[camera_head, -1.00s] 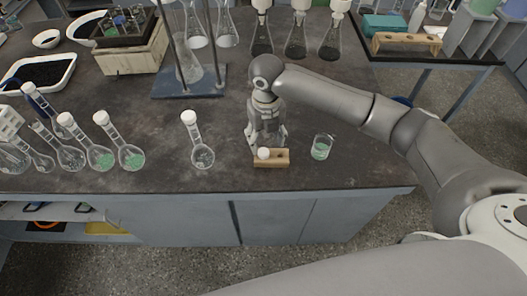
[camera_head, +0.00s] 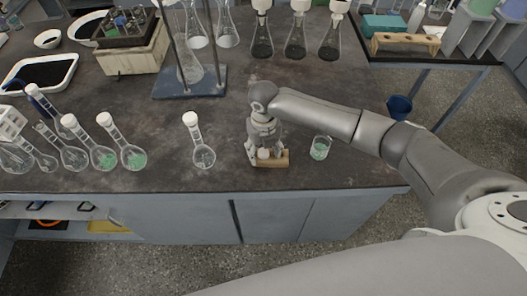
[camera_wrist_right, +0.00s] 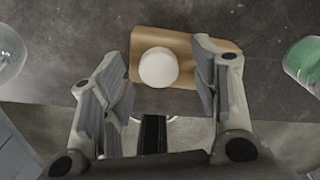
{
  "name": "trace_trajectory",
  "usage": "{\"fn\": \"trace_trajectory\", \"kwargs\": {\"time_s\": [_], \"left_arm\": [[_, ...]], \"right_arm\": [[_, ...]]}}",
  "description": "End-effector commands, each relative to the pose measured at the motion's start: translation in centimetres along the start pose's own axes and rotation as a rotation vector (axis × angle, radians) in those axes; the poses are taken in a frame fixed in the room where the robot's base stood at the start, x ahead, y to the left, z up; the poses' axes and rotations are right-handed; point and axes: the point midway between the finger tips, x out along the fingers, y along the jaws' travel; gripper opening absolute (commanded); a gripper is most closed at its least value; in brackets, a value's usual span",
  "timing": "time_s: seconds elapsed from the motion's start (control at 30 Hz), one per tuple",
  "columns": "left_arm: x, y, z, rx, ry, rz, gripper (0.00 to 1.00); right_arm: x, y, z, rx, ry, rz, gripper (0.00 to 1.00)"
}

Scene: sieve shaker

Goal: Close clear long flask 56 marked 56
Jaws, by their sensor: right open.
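A white round stopper (camera_wrist_right: 158,67) sits on a small wooden block (camera_wrist_right: 213,50). In the head view the stopper (camera_head: 263,154) and the block (camera_head: 282,161) are near the table's front edge. My right gripper (camera_head: 264,155) is open around the stopper, with its fingers (camera_wrist_right: 160,78) on either side and visible gaps between. A clear long-necked flask (camera_head: 203,157) with a white top stands left of the block. Several similar flasks stand further left; one (camera_head: 73,158) appears to have an open neck. I cannot read a 56 on any of them. My left gripper is not in view.
A beaker with green contents (camera_head: 320,148) stands close to the right of the block. A stand with a blue base (camera_head: 190,82) is behind. Dark-filled flasks (camera_head: 295,42) stand at the back. The table between block and stand is clear.

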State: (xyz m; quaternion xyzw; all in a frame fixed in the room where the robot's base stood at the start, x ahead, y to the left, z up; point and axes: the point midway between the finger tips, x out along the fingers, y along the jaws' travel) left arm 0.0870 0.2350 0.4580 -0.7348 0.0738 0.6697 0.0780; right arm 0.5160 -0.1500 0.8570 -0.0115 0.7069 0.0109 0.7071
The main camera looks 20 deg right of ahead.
Motion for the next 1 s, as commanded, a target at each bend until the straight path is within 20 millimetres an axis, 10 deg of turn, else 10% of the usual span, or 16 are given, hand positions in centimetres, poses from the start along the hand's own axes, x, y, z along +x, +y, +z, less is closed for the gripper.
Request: {"fn": "trace_trajectory", "kwargs": {"time_s": [0.23,0.53,1.0], "left_arm": [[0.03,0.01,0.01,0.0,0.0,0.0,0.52],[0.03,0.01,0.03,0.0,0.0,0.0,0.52],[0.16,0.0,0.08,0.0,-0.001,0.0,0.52]], "right_arm": [[-0.02,0.0,0.01,0.0,0.0,0.0,0.56],[-0.04,-0.01,0.02,0.0,0.0,0.0,0.18],[-0.83,-0.01,0.12,0.001,-0.002,0.002,0.18]]}}
